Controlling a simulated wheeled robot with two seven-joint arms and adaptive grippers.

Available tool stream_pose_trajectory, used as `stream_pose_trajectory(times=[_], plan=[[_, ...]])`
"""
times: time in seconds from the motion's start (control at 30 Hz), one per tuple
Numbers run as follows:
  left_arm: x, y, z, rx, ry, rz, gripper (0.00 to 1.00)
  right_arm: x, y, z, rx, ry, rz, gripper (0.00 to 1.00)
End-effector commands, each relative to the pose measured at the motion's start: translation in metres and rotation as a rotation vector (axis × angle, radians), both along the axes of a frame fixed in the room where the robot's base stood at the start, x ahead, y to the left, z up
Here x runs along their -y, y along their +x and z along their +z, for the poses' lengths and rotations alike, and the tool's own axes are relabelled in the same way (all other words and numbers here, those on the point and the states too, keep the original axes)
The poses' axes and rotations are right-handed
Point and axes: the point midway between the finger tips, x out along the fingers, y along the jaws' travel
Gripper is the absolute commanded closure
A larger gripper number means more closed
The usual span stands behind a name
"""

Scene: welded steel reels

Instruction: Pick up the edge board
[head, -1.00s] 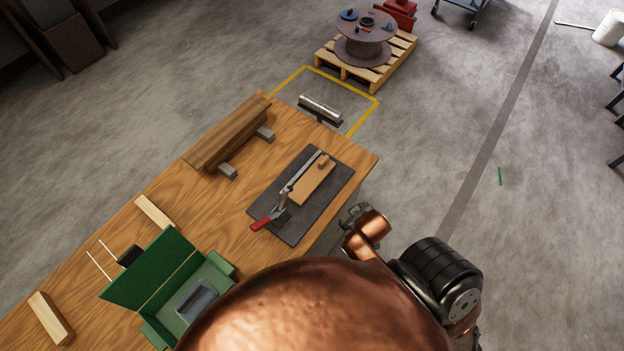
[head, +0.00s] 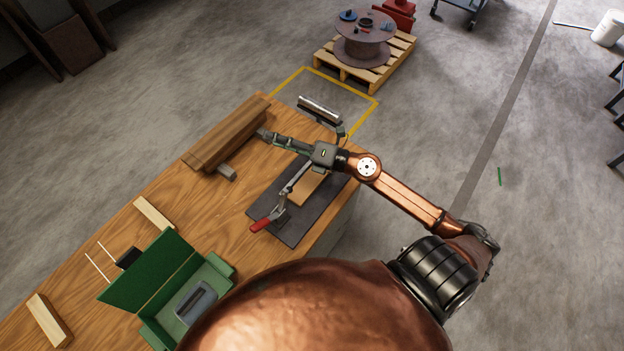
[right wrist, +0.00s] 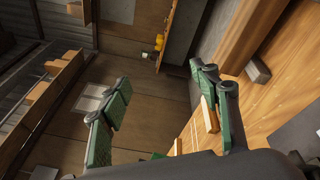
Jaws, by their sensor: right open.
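A long brown wooden board, likely the edge board (head: 228,134), lies on grey blocks along the back edge of the wooden table. It also shows at the upper right of the right wrist view (right wrist: 252,38). My right gripper (head: 268,141) is open and empty. It reaches in from the right and shows near the board's right end, over the table. In the right wrist view the board lies to the right of both fingers, outside the gap. The far grey block is hidden by the gripper. My left gripper is not in view.
A dark mat (head: 293,232) with a red-handled clamp (head: 262,224) and a tan block (head: 308,188) lies under my right forearm. A green open box (head: 215,270) and pale wood strips (head: 154,213) are at the left. A metal roller (head: 319,109) stands beyond the table.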

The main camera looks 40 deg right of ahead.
Motion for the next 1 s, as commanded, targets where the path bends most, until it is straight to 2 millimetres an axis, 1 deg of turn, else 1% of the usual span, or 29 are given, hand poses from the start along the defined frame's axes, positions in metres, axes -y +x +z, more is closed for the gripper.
stream_pose_trajectory(times=[0.03,0.07,0.1,0.17,0.2,0.27,0.3,0.37,0.4,0.5,0.6,0.63,0.73,1.0], plan=[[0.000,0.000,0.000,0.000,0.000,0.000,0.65,-0.008,-0.001,-0.016,-0.013,-0.141,0.075,0.44],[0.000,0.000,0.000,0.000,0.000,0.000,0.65,-0.011,-0.002,-0.028,-0.027,-0.225,0.119,0.44],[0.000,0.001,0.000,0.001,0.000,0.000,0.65,-0.011,-0.005,-0.045,-0.051,-0.335,0.173,0.44],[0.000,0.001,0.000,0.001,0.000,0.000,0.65,-0.004,-0.009,-0.073,-0.101,-0.499,0.245,0.44],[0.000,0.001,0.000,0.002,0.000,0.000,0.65,0.007,-0.012,-0.091,-0.141,-0.606,0.286,0.44],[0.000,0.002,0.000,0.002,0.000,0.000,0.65,0.029,-0.016,-0.115,-0.207,-0.758,0.335,0.44],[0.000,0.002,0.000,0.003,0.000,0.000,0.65,0.047,-0.019,-0.129,-0.256,-0.849,0.359,0.44],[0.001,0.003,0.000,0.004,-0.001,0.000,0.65,0.076,-0.023,-0.144,-0.329,-0.970,0.386,0.44],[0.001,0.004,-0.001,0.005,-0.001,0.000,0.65,0.095,-0.027,-0.151,-0.377,-1.038,0.397,0.44],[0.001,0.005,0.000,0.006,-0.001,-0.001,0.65,0.135,-0.034,-0.162,-0.479,-1.167,0.410,0.44],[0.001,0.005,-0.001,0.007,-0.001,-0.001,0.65,0.161,-0.038,-0.164,-0.544,-1.239,0.412,0.44],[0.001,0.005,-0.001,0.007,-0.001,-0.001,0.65,0.166,-0.039,-0.166,-0.558,-1.252,0.413,0.44],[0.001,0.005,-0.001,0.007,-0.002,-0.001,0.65,0.173,-0.039,-0.172,-0.580,-1.270,0.413,0.44],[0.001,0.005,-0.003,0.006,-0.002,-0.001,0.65,0.172,-0.028,-0.198,-0.581,-1.268,0.413,0.44]])
